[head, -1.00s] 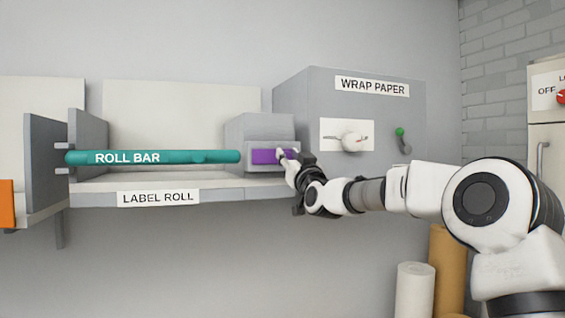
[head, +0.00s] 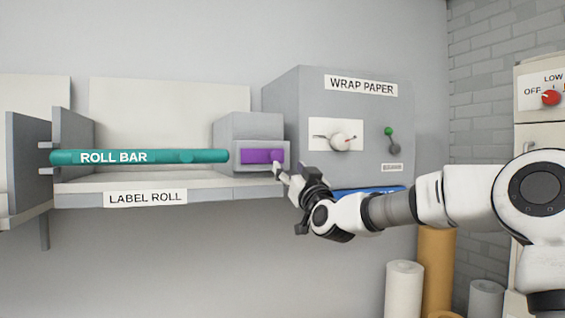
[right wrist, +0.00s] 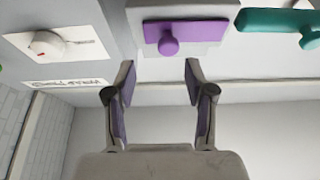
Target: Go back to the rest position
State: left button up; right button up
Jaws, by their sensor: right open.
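My right gripper (head: 284,174) is in front of the shelf, just below and right of a purple plate (head: 256,156) on a small grey block. In the right wrist view my right gripper (right wrist: 160,78) is open, with nothing between its fingers. The purple plate with its round knob (right wrist: 168,45) shows beyond the fingertips, apart from them. The teal roll bar (head: 140,157) lies level across the label roll station. My left gripper is not in view.
The grey wrap paper box (head: 285,110) stands right of the block, with a white dial (head: 341,141) and a green-tipped lever (head: 390,139). White (head: 404,290) and brown (head: 437,265) paper rolls stand below at right. The space under the shelf is clear.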

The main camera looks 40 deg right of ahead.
jog(key=shift+s+a+f, duration=0.15)
jog(key=shift+s+f, duration=0.05)
dwell(0.3)
